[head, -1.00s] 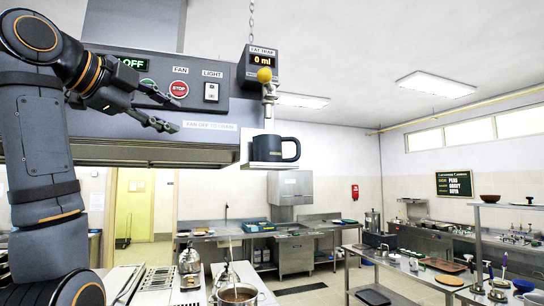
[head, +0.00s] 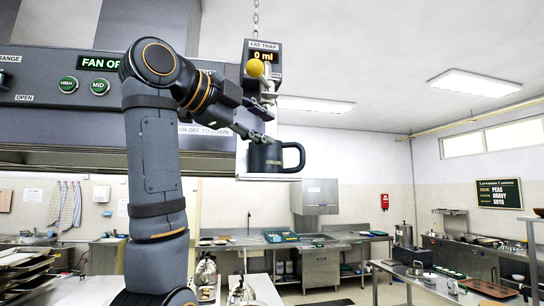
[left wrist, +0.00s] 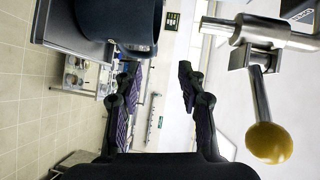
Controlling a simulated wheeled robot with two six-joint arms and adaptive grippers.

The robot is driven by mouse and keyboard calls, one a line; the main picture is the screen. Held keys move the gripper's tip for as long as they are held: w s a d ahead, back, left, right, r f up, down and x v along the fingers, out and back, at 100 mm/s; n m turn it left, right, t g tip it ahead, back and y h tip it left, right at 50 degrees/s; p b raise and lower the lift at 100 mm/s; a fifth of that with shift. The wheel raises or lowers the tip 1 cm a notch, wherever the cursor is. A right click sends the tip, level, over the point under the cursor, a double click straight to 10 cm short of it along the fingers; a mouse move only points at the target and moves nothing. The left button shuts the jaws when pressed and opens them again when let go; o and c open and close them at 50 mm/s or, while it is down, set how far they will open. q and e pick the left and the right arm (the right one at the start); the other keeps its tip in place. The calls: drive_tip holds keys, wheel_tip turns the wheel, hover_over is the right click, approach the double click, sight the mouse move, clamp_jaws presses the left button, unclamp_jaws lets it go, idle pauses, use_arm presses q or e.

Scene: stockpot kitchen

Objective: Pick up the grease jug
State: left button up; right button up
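The grease jug (head: 268,157) is a dark grey, mug-shaped jug with its handle to the right. It stands upright on a small white ledge (head: 272,178) under the fat trap (head: 263,62). In the left wrist view the jug (left wrist: 110,22) fills the upper left, outside the fingers. My left gripper (head: 262,125) is at the jug's upper left, near its rim; contact cannot be told from the head view. In the left wrist view its fingers (left wrist: 158,78) are spread with nothing between them. My right gripper is out of view.
The trap's drain valve with a yellow ball knob (head: 255,68) is just above the jug; the knob (left wrist: 269,142) also shows at right in the wrist view. The hood panel (head: 60,85) is behind my arm. A chain (head: 256,18) hangs above the trap.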

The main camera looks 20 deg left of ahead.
sight(288, 144)
use_arm(q)
drive_tip(key=p+x, duration=0.1)
drive_tip(key=x, duration=0.5)
drive_tip(key=shift+d+f, duration=0.15)
drive_tip(key=shift+w+d+f+p, duration=0.1)
drive_tip(key=shift+w+f+p, duration=0.05)
drive_tip(key=shift+w+p, duration=0.45)
drive_tip(key=shift+w+d+f+p, duration=0.1)
drive_tip(key=shift+w+f+p, duration=0.1)
drive_tip(key=shift+w+p, duration=0.35)
drive_tip(key=shift+w+d+f+p, duration=0.15)
drive_tip(key=shift+w+f+p, duration=0.1)
drive_tip(key=shift+w+p, duration=0.15)
drive_tip(key=shift+d, duration=0.1)
drive_tip(key=shift+w+f, duration=0.1)
drive_tip(key=shift+w, duration=0.05)
drive_tip(key=shift+c, duration=0.3)
drive_tip(key=c, duration=0.5)
drive_tip(key=shift+c, duration=1.1)
clamp_jaws()
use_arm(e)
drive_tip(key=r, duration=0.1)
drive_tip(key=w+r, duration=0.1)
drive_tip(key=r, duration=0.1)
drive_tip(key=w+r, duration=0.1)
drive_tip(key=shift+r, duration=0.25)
